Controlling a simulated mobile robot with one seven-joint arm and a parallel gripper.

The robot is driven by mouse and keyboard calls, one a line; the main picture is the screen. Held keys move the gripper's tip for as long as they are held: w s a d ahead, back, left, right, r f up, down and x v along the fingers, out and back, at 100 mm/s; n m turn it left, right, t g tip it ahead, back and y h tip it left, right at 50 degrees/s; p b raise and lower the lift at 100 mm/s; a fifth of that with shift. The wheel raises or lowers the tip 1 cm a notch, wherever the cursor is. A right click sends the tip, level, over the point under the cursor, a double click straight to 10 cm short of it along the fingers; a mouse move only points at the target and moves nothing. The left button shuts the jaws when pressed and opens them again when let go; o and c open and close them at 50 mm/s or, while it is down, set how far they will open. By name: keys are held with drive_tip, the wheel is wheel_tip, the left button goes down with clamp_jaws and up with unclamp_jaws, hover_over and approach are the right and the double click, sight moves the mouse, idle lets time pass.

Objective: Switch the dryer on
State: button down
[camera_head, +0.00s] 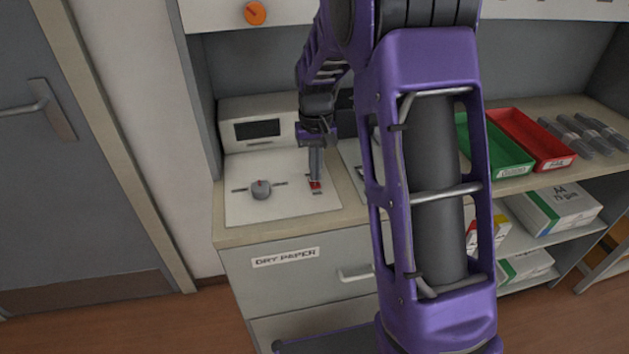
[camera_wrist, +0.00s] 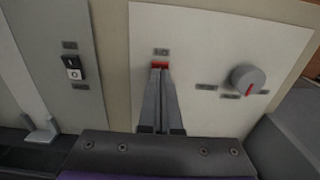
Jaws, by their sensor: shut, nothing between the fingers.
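The dryer is a pale unit (camera_head: 262,135) with a dark display and a flat white panel (camera_head: 240,205) on the counter. A red switch (camera_head: 315,184) sits at the panel's right side; the wrist view shows its red top (camera_wrist: 160,65) just beyond my fingertips. My gripper (camera_head: 315,178) is shut, empty and pointing down at the red switch. The fingers (camera_wrist: 158,72) cover most of the switch, so its position is hidden, and I cannot tell whether they touch it. A grey knob (camera_head: 261,189) with a red mark is on the same panel, also seen in the wrist view (camera_wrist: 247,78).
A grey panel beside the dryer has a black and white rocker switch (camera_wrist: 72,68). Green (camera_head: 497,148) and red (camera_head: 533,139) trays stand to the right on the counter. A drawer labelled DRY PAPER (camera_head: 286,257) is below. An orange knob (camera_head: 255,13) is above.

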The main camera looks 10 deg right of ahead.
sight(315, 184)
drive_tip(key=shift+f+b, duration=0.55)
drive_tip(key=shift+f, duration=0.35)
idle(0.6)
drive_tip(key=shift+r, duration=0.1)
drive_tip(key=shift+r+p, duration=1.95)
drive_tip(key=shift+r, duration=1.5)
